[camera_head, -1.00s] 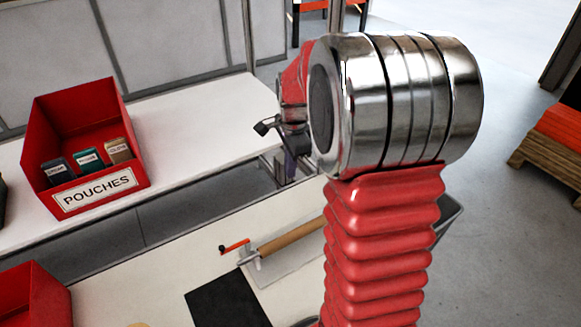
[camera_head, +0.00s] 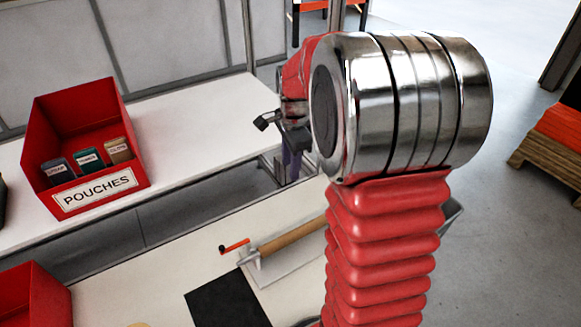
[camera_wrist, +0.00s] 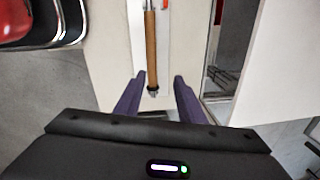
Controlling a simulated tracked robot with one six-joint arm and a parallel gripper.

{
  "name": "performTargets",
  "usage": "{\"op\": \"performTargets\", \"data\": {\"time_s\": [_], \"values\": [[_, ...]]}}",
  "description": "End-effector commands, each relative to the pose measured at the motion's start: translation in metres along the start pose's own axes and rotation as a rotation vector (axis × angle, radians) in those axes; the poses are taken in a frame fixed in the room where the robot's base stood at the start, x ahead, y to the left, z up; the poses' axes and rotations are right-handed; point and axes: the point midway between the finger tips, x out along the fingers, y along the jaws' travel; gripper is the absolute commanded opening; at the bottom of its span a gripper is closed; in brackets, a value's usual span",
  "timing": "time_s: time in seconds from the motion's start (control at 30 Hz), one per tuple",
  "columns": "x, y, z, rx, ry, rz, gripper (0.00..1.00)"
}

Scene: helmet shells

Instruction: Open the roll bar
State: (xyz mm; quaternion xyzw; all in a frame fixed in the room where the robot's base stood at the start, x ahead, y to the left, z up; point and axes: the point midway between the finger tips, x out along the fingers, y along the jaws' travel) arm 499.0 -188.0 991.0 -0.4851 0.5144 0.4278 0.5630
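The roll bar (camera_head: 293,239) is a brown cylinder lying across a white plate on the near bench, with an orange lever (camera_head: 235,246) with a dark knob at its left end. My arm hides its right end. The bar's near end appears between the fingers in the picture; I cannot tell the gap in depth. The gripper (camera_head: 291,172) is partly hidden in the head view.
A red POUCHES bin (camera_head: 95,190) holding labelled pouches stands on the white back bench (camera_head: 200,115). A black mat (camera_head: 226,300) lies left of the bar. Another red bin (camera_head: 35,295) is at lower left. A dark-rimmed tray (camera_wrist: 70,25) and red object (camera_wrist: 20,20) show in the wrist view.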

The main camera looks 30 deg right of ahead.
Motion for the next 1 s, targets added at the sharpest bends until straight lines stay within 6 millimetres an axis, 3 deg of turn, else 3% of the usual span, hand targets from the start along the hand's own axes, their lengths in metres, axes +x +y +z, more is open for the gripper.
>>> {"op": "performTargets", "data": {"time_s": [0.6,0.8,1.0], "values": [[-0.103,-0.001,0.000,0.000,0.001,-0.003,0.36],[-0.120,0.000,0.000,0.000,0.000,0.000,0.36],[-0.122,0.000,0.000,0.000,0.000,0.001,0.36]]}}
